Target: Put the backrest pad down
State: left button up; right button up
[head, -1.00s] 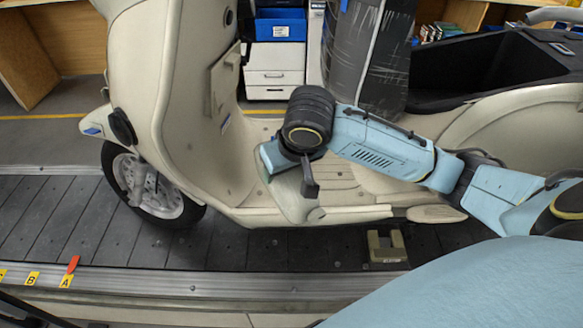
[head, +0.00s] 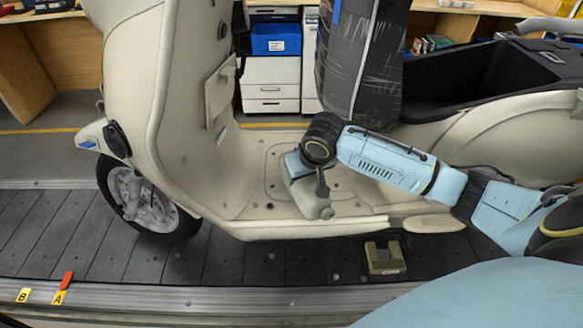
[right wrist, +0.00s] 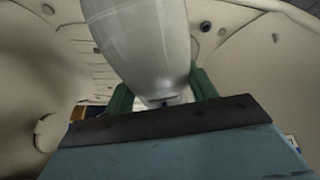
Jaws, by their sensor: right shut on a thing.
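The backrest pad (head: 312,200) is a smooth, pale grey rounded piece in the head view, over the footboard of the cream scooter (head: 190,110). My right gripper (head: 296,172) is shut on it. In the right wrist view the pad (right wrist: 145,40) rises between the two green fingers of the right gripper (right wrist: 162,92). I cannot tell whether the pad touches the footboard (head: 265,195). My right wrist hides part of the grip in the head view. My left gripper is not in view.
The scooter stands on the dark slat conveyor (head: 60,225). A small tan block (head: 385,258) sits on the slats below the footboard. A black wrapped column (head: 360,60) stands behind my right arm. Yellow tags A (head: 59,297) and B (head: 23,295) mark the near rail.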

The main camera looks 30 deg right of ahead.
jog(key=w, duration=0.4)
jog(key=w+d+b, duration=0.1)
jog(key=w, duration=0.1)
jog(key=shift+w, duration=0.85)
jog(key=shift+w+d+f, duration=0.1)
jog(key=shift+f, duration=0.2)
notch_tip(320, 180, down, 2)
jog(key=shift+f+b, duration=0.25)
jog(key=shift+b, duration=0.2)
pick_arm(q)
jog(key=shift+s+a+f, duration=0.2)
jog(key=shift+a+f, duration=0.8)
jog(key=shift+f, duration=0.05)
pick_arm(e)
jog(key=shift+f, duration=0.15)
jog(key=shift+f, duration=0.15)
jog(key=o, duration=1.2)
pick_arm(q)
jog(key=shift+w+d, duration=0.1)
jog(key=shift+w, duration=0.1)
